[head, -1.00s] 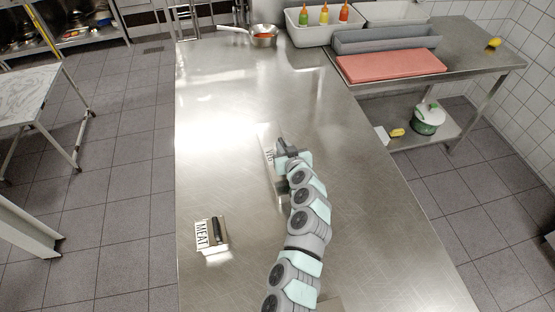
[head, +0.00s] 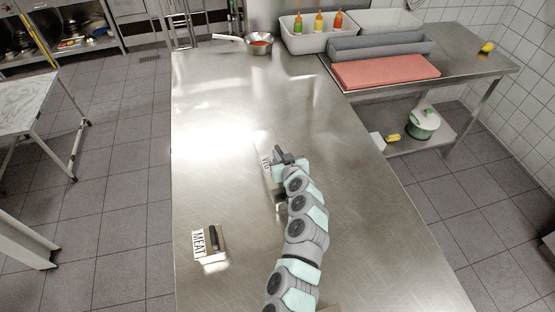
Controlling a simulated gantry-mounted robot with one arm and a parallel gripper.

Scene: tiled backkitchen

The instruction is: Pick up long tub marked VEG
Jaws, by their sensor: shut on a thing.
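The long tub marked VEG (head: 264,156) is a narrow, pale tub in the middle of the steel counter, with its label facing left. My gripper (head: 280,157) is at its right side and shut on it. My wrist and arm hide part of the tub and the fingertips. I cannot tell whether the tub is clear of the counter.
A box marked MEAT (head: 210,242) with a dark-handled thing on it sits front left on the counter (head: 225,110). A pan (head: 258,42) stands at the back. A bottle tray (head: 312,40), grey tub (head: 382,47) and red board (head: 386,71) are back right. The counter's left side is mostly bare.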

